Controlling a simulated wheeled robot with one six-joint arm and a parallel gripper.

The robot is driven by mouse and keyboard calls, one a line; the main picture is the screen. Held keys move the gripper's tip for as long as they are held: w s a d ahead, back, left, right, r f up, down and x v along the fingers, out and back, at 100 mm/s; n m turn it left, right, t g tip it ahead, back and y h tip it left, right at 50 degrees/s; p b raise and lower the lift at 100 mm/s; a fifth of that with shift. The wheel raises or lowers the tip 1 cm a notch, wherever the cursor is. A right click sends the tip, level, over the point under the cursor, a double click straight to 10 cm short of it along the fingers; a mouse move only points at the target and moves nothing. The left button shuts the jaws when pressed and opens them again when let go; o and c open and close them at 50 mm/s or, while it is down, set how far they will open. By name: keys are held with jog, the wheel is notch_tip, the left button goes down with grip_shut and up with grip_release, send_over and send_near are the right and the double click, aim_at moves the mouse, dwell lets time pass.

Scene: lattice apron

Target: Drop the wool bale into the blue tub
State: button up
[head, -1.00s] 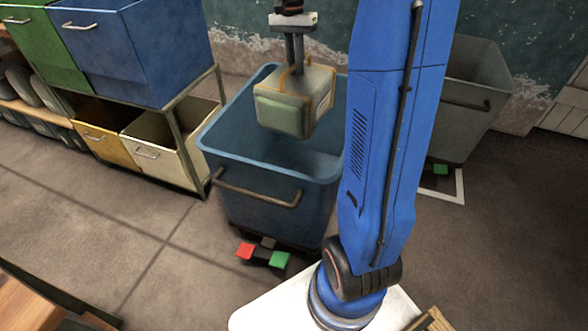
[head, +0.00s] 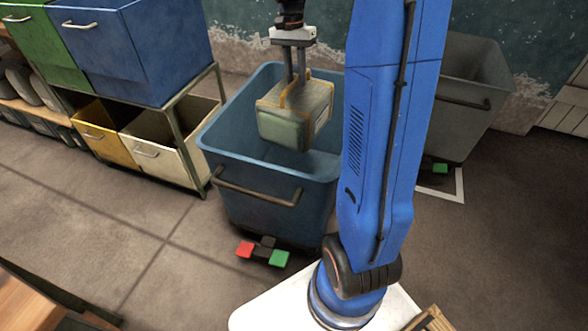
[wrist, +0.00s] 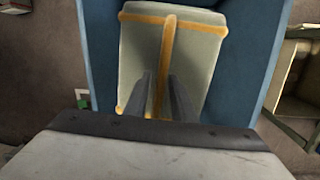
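The wool bale (head: 282,130) is a pale grey-green block with orange straps. It hangs from my gripper (head: 296,78) over the open mouth of the blue tub (head: 255,205), its lower part about level with the tub's rim in the head view. In the wrist view the two fingers of my gripper (wrist: 164,88) are close together on either side of the strap on the bale (wrist: 198,62). The blue walls of the tub (wrist: 97,45) show on both sides of the bale. The tub's floor is mostly hidden.
A grey tub (head: 462,110) stands at the right behind my blue arm. A rack (head: 185,150) with blue, green, yellow and cream bins stands at the left, close to the blue tub. Red and green pads (head: 262,252) lie at the tub's foot. Open floor lies at front left.

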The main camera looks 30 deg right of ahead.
jog(key=shift+o, duration=0.7)
jog(key=shift+f, duration=0.1)
notch_tip(320, 180, up, 17)
jog(key=w, duration=0.3)
jog(key=shift+d, duration=0.1)
